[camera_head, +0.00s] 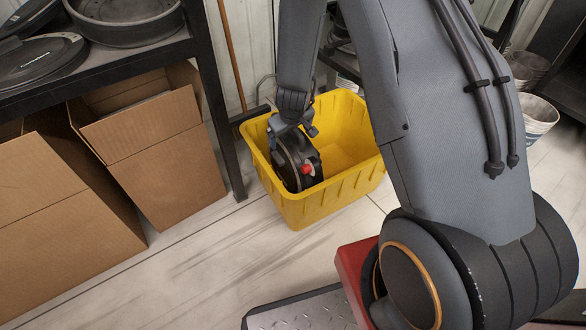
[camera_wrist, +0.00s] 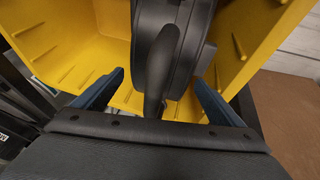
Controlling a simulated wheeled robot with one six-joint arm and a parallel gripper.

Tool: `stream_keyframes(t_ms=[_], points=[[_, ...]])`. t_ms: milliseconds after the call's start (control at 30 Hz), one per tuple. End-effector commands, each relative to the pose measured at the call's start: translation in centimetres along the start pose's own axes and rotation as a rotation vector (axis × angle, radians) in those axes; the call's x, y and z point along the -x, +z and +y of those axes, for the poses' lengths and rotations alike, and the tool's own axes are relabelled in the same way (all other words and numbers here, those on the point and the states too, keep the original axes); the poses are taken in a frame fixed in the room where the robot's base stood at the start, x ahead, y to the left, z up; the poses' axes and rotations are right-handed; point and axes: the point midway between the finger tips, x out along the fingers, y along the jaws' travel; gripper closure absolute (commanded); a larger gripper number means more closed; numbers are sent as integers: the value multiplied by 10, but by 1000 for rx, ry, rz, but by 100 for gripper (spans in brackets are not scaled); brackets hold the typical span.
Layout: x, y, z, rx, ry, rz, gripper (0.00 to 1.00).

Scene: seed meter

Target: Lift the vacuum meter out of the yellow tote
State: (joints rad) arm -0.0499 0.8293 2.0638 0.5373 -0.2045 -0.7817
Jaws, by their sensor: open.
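The vacuum meter (camera_head: 297,162) is a round dark disc-shaped unit with a red knob, standing on edge in the left part of the yellow tote (camera_head: 310,208). My gripper (camera_head: 293,122) is at the top of the meter, inside the tote's opening. In the wrist view, the meter (camera_wrist: 194,55) is dark, with a black handle-like bar (camera_wrist: 160,70) running toward the gripper. The blue fingers of my gripper (camera_wrist: 160,93) are spread apart, one on each side of this bar. Neither finger visibly touches it. The tote (camera_wrist: 85,40) surrounds them.
Open cardboard boxes (camera_head: 150,140) stand on the floor at the left, under a dark shelf (camera_head: 110,68) holding round dark parts. A broom (camera_head: 232,60) leans behind the tote. Metal buckets (camera_head: 537,118) stand at the right.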

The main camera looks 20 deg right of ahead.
Motion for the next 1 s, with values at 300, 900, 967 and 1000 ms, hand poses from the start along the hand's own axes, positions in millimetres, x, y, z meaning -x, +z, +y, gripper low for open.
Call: stream_keyframes(t_ms=[300,900,967,1000], points=[[1,0,0,0,0,0,40],[4,-3,2,-1,2,4,88],[8,-4,2,-1,2,4,94],[11,-5,3,-1,2,4,94]])
